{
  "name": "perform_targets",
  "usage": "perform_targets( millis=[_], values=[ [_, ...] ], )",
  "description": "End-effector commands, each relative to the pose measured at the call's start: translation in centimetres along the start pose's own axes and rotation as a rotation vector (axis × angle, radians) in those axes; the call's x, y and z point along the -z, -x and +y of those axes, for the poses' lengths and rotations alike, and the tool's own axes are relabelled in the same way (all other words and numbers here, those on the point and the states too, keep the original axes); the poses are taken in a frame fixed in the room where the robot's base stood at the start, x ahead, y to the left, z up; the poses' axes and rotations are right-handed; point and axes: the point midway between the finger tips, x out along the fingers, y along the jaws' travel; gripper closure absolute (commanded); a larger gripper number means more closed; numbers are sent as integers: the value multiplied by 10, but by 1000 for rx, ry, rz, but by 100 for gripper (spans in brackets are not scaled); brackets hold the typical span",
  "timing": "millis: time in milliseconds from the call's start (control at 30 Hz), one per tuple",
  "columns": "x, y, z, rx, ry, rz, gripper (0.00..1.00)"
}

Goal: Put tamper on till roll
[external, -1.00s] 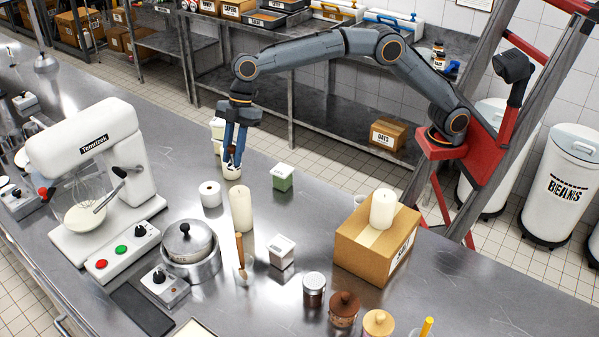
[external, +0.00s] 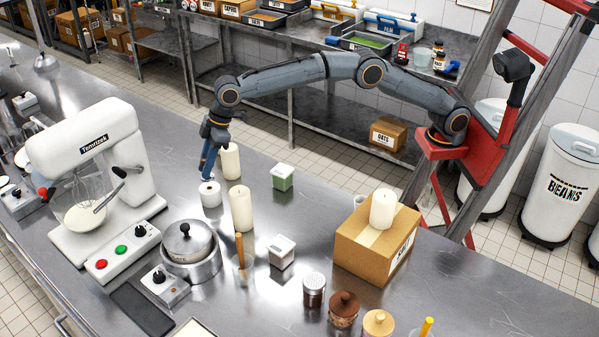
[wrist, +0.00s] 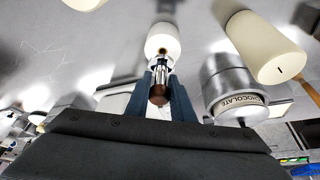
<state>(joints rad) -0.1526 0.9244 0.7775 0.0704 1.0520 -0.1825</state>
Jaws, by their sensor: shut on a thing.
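The till roll (external: 211,194) is a short white cylinder standing upright on the steel counter. In the wrist view the roll (wrist: 163,38) shows just beyond my fingers. My gripper (external: 207,175) is shut and points down just behind the roll. In the wrist view my gripper's blue fingers (wrist: 161,92) are closed on the tamper (wrist: 158,96), with its brown handle towards the camera and its metal part overlapping the roll's near edge. I cannot tell whether tamper and roll touch. The tamper is not clearly visible in the external view.
Candles stand close by: one behind right (external: 229,161), one in front right (external: 241,209). The wrist view shows a metal chocolate canister (wrist: 228,85) beside my gripper. A lidded pot (external: 188,245) and mixer (external: 92,150) stand left. A green tub (external: 283,177) is right, with bare counter around it.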

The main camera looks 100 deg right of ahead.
Motion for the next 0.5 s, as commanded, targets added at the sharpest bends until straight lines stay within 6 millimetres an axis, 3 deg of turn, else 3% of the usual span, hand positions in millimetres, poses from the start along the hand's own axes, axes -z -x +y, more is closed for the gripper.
perform_targets(
  millis=[333,500],
  values=[
    [-15,-33,0,1,1,-2,100],
    [-15,-37,0,0,1,1,100]
  ],
)
